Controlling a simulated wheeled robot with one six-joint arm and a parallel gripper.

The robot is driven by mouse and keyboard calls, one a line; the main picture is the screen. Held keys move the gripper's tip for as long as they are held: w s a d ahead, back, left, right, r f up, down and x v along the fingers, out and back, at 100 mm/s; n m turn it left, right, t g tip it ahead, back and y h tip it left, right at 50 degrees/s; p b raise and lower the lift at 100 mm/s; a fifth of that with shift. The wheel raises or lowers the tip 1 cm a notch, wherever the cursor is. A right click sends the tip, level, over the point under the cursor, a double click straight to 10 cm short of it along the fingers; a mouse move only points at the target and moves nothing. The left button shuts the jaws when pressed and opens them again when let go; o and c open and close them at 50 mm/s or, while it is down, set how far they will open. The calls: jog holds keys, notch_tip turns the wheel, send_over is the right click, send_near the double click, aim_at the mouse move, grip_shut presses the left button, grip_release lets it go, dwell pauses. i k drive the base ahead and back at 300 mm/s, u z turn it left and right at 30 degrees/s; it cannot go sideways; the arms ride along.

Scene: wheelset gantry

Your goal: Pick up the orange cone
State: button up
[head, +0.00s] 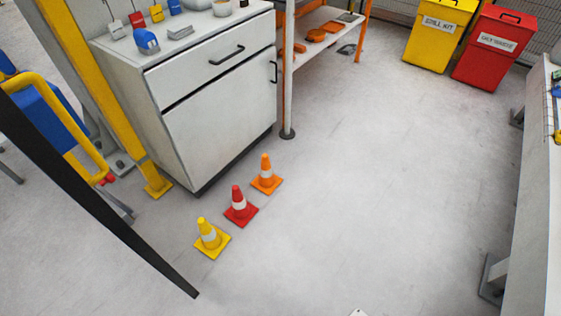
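The orange cone (266,174) stands upright on the grey floor in front of the white cabinet's right side. It has a white band and a square orange base. It is the farthest of three cones in a slanting row. A red cone (239,205) stands just left of and nearer than it, and a yellow cone (209,237) stands nearer still. My gripper does not show in the head view.
A white cabinet (222,125) with small items on top stands behind the cones. Yellow (436,45) and red (493,58) bins stand far right. A bench (535,200) lines the right edge. The middle floor is clear.

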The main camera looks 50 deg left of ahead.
aim_at(266, 181)
jog(key=u, duration=0.35)
jog(key=i, duration=1.65)
jog(key=u, duration=1.6)
jog(key=i, duration=1.25)
jog(key=u, duration=0.8)
